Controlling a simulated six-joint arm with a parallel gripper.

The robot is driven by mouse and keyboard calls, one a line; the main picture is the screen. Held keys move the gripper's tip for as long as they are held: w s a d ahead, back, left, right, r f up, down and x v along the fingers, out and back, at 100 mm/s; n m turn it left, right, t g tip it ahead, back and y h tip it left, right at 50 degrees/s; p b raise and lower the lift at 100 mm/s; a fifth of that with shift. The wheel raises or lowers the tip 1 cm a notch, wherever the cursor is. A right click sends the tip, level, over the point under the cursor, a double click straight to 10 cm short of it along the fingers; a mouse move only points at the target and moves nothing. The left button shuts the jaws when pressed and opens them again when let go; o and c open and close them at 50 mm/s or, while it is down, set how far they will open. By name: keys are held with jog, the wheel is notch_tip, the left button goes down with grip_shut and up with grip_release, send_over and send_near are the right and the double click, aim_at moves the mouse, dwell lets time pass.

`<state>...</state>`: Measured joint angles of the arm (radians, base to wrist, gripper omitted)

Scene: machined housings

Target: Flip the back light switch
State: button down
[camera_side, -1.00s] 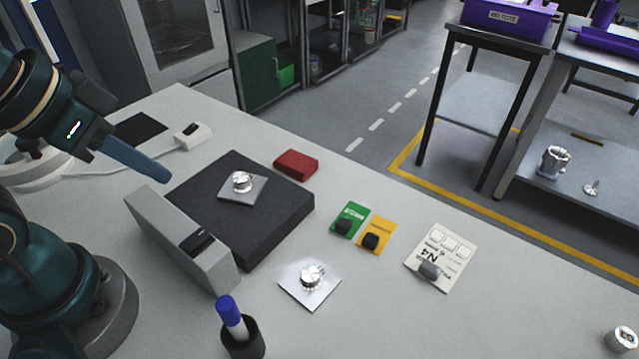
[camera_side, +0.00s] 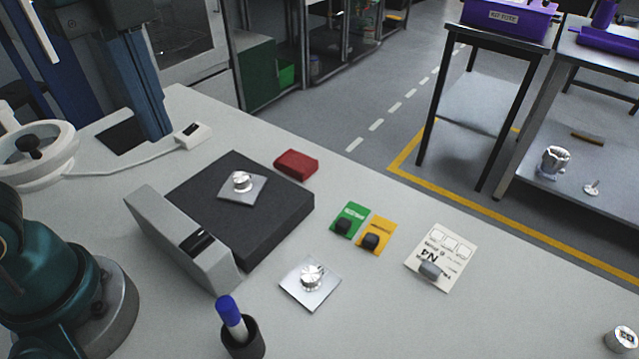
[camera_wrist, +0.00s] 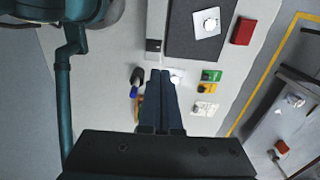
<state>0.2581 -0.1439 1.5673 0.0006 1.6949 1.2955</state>
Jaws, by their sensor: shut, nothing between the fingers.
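A small white switch box (camera_side: 193,136) with a dark rocker stands at the back left of the table in the side view, with a white cable running left from it. A second dark rocker switch (camera_side: 198,242) is set in the long grey block nearer the front; it also shows in the wrist view (camera_wrist: 153,45). My gripper (camera_side: 158,135) has long blue fingers pointing down, shut and empty. In the side view its tips appear just left of the white switch box, but their height above the table is unclear. In the wrist view the shut fingers (camera_wrist: 160,75) point toward the table.
A black slab (camera_side: 285,205) carries a knob plate (camera_side: 242,186). A red block (camera_side: 296,164), green card (camera_side: 350,218), yellow card (camera_side: 376,233), white card (camera_side: 452,250) and second knob plate (camera_side: 298,286) lie nearby. A marker cup (camera_side: 245,342) stands in front.

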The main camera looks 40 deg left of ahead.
aim_at(203, 232)
jog(key=shift+d+f, duration=0.2)
jog(key=shift+d, duration=0.05)
notch_tip(203, 232, down, 14)
jog(key=shift+f, duration=0.1)
dwell(0.9)
jog(key=shift+w, duration=0.1)
